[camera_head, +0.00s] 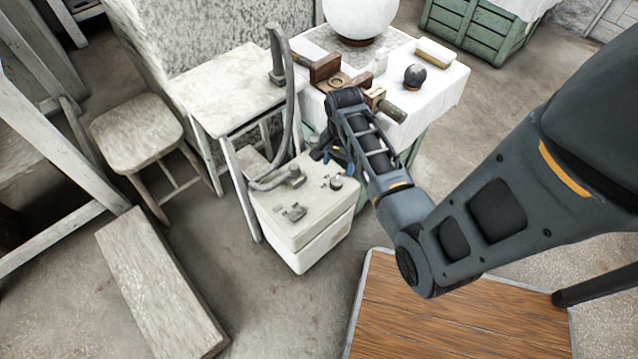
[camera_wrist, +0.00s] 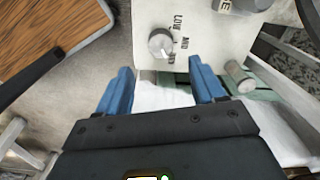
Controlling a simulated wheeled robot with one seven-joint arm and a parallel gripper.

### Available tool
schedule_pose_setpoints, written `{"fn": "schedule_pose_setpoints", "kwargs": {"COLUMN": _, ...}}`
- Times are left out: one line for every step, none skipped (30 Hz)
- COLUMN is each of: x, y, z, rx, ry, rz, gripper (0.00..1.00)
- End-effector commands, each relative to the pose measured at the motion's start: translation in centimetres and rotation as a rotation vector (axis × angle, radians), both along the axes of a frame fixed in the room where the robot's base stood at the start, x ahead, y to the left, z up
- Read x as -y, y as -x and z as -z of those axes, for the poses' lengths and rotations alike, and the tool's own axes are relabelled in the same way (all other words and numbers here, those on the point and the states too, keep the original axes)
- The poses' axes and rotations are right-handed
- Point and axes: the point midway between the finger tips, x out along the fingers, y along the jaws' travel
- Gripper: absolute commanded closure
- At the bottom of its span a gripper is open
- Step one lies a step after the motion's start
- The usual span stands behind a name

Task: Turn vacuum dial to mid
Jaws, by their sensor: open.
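The vacuum unit (camera_head: 300,229) is a pale box on the floor with a grey hose rising from its top. Its dial (camera_head: 336,182) is a small dark knob on the top face, beside my gripper (camera_head: 325,152). In the wrist view the dial (camera_wrist: 161,42) is a round grey knob on the white panel (camera_wrist: 214,35). A pale mark on the knob appears to point toward the third label. My gripper (camera_wrist: 160,68) is open and empty; the dial lies beyond its blue fingertips, roughly between them.
A cloth-covered table (camera_head: 437,92) with a large white sphere (camera_head: 360,16) and tools stands behind the unit. A pale table (camera_head: 225,85) and stool (camera_head: 137,130) are left. A grey hose (camera_head: 290,95) rises close to my arm. A wooden platform (camera_head: 440,320) lies in front.

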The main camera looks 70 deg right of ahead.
Motion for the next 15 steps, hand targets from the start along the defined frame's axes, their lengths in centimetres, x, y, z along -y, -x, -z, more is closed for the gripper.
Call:
{"fn": "schedule_pose_setpoints", "kwargs": {"x": 0.1, "y": 0.0, "z": 0.2, "rx": -0.003, "ry": -0.008, "rz": 0.01, "gripper": 0.32}}
{"fn": "schedule_pose_setpoints", "kwargs": {"x": 0.1, "y": 0.0, "z": 0.3, "rx": -0.003, "ry": -0.01, "rz": 0.013, "gripper": 0.32}}
{"fn": "schedule_pose_setpoints", "kwargs": {"x": 0.1, "y": 0.0, "z": 0.6, "rx": -0.005, "ry": -0.013, "rz": 0.014, "gripper": 0.32}}
{"fn": "schedule_pose_setpoints", "kwargs": {"x": 0.1, "y": 0.0, "z": 0.9, "rx": -0.005, "ry": -0.013, "rz": 0.014, "gripper": 0.32}}
{"fn": "schedule_pose_setpoints", "kwargs": {"x": 0.1, "y": 0.0, "z": 1.3, "rx": -0.005, "ry": -0.013, "rz": 0.013, "gripper": 0.32}}
{"fn": "schedule_pose_setpoints", "kwargs": {"x": 0.1, "y": 0.0, "z": 1.9, "rx": -0.004, "ry": -0.012, "rz": 0.012, "gripper": 0.32}}
{"fn": "schedule_pose_setpoints", "kwargs": {"x": 0.1, "y": 0.0, "z": 2.3, "rx": -0.005, "ry": -0.013, "rz": 0.012, "gripper": 0.32}}
{"fn": "schedule_pose_setpoints", "kwargs": {"x": 0.0, "y": 0.0, "z": 2.8, "rx": -0.005, "ry": -0.012, "rz": 0.012, "gripper": 0.32}}
{"fn": "schedule_pose_setpoints", "kwargs": {"x": 0.1, "y": 0.0, "z": 3.5, "rx": -0.004, "ry": -0.012, "rz": 0.011, "gripper": 0.32}}
{"fn": "schedule_pose_setpoints", "kwargs": {"x": 0.1, "y": 0.0, "z": 4.0, "rx": -0.005, "ry": -0.012, "rz": 0.011, "gripper": 0.32}}
{"fn": "schedule_pose_setpoints", "kwargs": {"x": 0.1, "y": 0.0, "z": 4.4, "rx": -0.004, "ry": -0.011, "rz": 0.011, "gripper": 0.32}}
{"fn": "schedule_pose_setpoints", "kwargs": {"x": 0.1, "y": 0.0, "z": 5.0, "rx": -0.004, "ry": -0.011, "rz": 0.011, "gripper": 0.32}}
{"fn": "schedule_pose_setpoints", "kwargs": {"x": 0.0, "y": 0.0, "z": 5.5, "rx": -0.004, "ry": -0.011, "rz": 0.01, "gripper": 0.32}}
{"fn": "schedule_pose_setpoints", "kwargs": {"x": 0.1, "y": 0.0, "z": 5.8, "rx": -0.003, "ry": -0.01, "rz": 0.01, "gripper": 0.32}}
{"fn": "schedule_pose_setpoints", "kwargs": {"x": 0.0, "y": 0.0, "z": 6.3, "rx": -0.003, "ry": -0.01, "rz": 0.01, "gripper": 0.32}}
